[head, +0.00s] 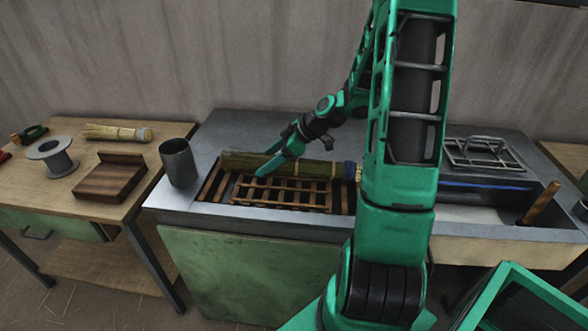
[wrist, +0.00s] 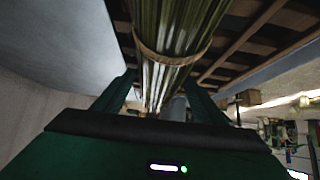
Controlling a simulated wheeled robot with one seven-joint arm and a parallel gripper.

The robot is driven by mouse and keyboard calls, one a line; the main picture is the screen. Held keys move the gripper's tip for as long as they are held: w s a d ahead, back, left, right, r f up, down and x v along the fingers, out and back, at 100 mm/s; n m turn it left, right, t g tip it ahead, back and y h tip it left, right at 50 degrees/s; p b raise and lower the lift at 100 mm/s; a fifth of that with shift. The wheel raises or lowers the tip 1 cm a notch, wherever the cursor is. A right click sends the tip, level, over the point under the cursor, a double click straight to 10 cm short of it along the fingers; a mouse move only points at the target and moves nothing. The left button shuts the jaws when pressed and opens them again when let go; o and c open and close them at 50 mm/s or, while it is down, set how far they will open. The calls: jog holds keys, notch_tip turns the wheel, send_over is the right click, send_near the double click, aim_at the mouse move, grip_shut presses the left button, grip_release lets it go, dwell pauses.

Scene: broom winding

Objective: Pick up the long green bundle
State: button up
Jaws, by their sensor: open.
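The long green bundle (head: 318,168) lies lengthwise on a wooden slatted rack (head: 285,193) set in the grey worktop. Its left end is greenish straw; a dark blue band shows near its right end. My gripper (head: 277,160) is open at the left half of the bundle. One finger reaches in front of the bundle and the other shows above and behind it. In the wrist view the bundle (wrist: 172,55), tied with a tan band, runs down between the two open fingers (wrist: 158,95). I cannot tell whether the fingers touch it.
A dark metal cup (head: 178,163) stands left of the rack. The left table holds a spool (head: 52,158), a wooden block (head: 110,178) and a small straw bundle (head: 117,132). A wire-handled press (head: 487,153) and a wooden handle (head: 541,203) are at right.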

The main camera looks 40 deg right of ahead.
jog(key=shift+c, duration=0.4)
jog(key=c, duration=1.1)
